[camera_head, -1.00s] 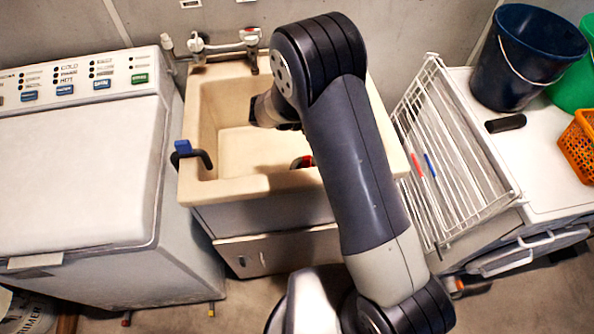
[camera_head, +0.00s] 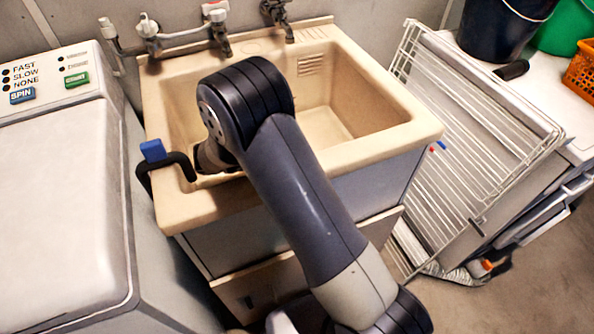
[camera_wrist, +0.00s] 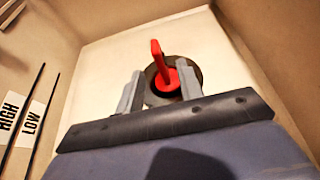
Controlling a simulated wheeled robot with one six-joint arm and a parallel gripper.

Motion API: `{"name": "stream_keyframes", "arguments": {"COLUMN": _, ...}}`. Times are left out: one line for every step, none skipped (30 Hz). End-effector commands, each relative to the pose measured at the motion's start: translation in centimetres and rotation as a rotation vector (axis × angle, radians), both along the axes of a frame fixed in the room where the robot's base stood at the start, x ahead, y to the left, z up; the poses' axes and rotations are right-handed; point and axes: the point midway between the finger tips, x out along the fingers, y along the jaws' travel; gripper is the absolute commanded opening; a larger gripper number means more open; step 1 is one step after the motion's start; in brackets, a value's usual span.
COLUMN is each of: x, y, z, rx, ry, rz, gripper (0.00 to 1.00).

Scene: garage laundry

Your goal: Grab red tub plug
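The red tub plug (camera_wrist: 159,62) shows in the wrist view as an upright red handle on a red base, over a dark round drain on the pale sink floor. My gripper (camera_wrist: 160,69) is open. Its two grey fingers stand apart, one to the left and one to the right of the plug in the picture. I see no finger clearly touching the plug, and its depth between them is hard to tell. In the head view the beige sink (camera_head: 400,140) is in front of me. My arm reaches into its left part and hides the plug and my fingertips.
A black hook-shaped bar with a blue block (camera_head: 153,150) sits on the sink's left rim. Taps (camera_head: 217,30) stand along the back. A washing machine (camera_head: 60,200) is on the left, a white wire rack (camera_head: 470,120) on the right. The sink's right half is clear.

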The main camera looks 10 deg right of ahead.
Motion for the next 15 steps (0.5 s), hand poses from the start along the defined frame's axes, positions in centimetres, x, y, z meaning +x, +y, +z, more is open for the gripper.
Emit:
{"name": "stream_keyframes", "arguments": {"x": 0.0, "y": -0.2, "z": -0.3, "rx": 0.000, "ry": 0.000, "rz": -0.001, "gripper": 0.35}}
{"name": "stream_keyframes", "arguments": {"x": 0.1, "y": -0.4, "z": -0.4, "rx": 0.000, "ry": 0.001, "rz": -0.002, "gripper": 0.35}}
{"name": "stream_keyframes", "arguments": {"x": 0.1, "y": -0.7, "z": -0.5, "rx": 0.000, "ry": 0.001, "rz": -0.002, "gripper": 0.35}}
{"name": "stream_keyframes", "arguments": {"x": 0.2, "y": -1.0, "z": -0.6, "rx": 0.001, "ry": 0.001, "rz": -0.002, "gripper": 0.35}}
{"name": "stream_keyframes", "arguments": {"x": 0.2, "y": -1.4, "z": -0.7, "rx": 0.000, "ry": 0.001, "rz": -0.003, "gripper": 0.35}}
{"name": "stream_keyframes", "arguments": {"x": 0.3, "y": -1.8, "z": -0.8, "rx": 0.000, "ry": 0.001, "rz": -0.003, "gripper": 0.35}}
{"name": "stream_keyframes", "arguments": {"x": 0.4, "y": -2.1, "z": -0.9, "rx": -0.001, "ry": 0.001, "rz": -0.003, "gripper": 0.35}}
{"name": "stream_keyframes", "arguments": {"x": 0.4, "y": -2.4, "z": -1.0, "rx": -0.001, "ry": 0.001, "rz": -0.001, "gripper": 0.35}}
{"name": "stream_keyframes", "arguments": {"x": 0.5, "y": -2.8, "z": -1.2, "rx": 0.000, "ry": 0.001, "rz": -0.002, "gripper": 0.35}}
{"name": "stream_keyframes", "arguments": {"x": 0.6, "y": -3.1, "z": -1.3, "rx": 0.000, "ry": 0.001, "rz": -0.003, "gripper": 0.35}}
{"name": "stream_keyframes", "arguments": {"x": 0.7, "y": -3.6, "z": -1.4, "rx": 0.000, "ry": 0.001, "rz": -0.004, "gripper": 0.35}}
{"name": "stream_keyframes", "arguments": {"x": 0.8, "y": -4.2, "z": -1.6, "rx": -0.001, "ry": 0.000, "rz": -0.004, "gripper": 0.35}}
{"name": "stream_keyframes", "arguments": {"x": 0.9, "y": -4.7, "z": -1.7, "rx": 0.000, "ry": 0.001, "rz": -0.004, "gripper": 0.35}}
{"name": "stream_keyframes", "arguments": {"x": 0.9, "y": -5.1, "z": -1.9, "rx": 0.000, "ry": 0.001, "rz": -0.004, "gripper": 0.35}}
{"name": "stream_keyframes", "arguments": {"x": 1.0, "y": -5.6, "z": -2.1, "rx": 0.000, "ry": 0.001, "rz": -0.004, "gripper": 0.35}}
